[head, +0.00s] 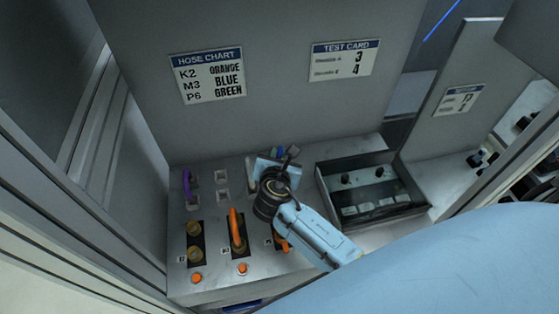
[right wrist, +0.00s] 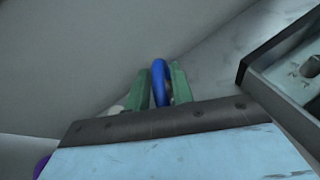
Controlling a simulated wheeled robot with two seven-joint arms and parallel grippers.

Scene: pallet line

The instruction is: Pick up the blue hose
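The blue hose (right wrist: 159,80) stands up as a narrow loop between the two green fingers of my right gripper (right wrist: 161,88). The fingers are close on both sides of it; I cannot tell whether they press on it. In the head view the right gripper (head: 284,152) is at the back of the grey panel (head: 210,262), with only a little blue showing and most of the hose hidden by my wrist. The hose chart (head: 208,76) on the wall pairs M3 with BLUE. My left gripper is not in view.
A purple hose (head: 188,184) stands at the panel's back left. An orange hose (head: 237,230) stands front centre, with another orange piece partly behind my arm. A dark-framed box (head: 372,188) with knobs is to the right. The wall rises close behind.

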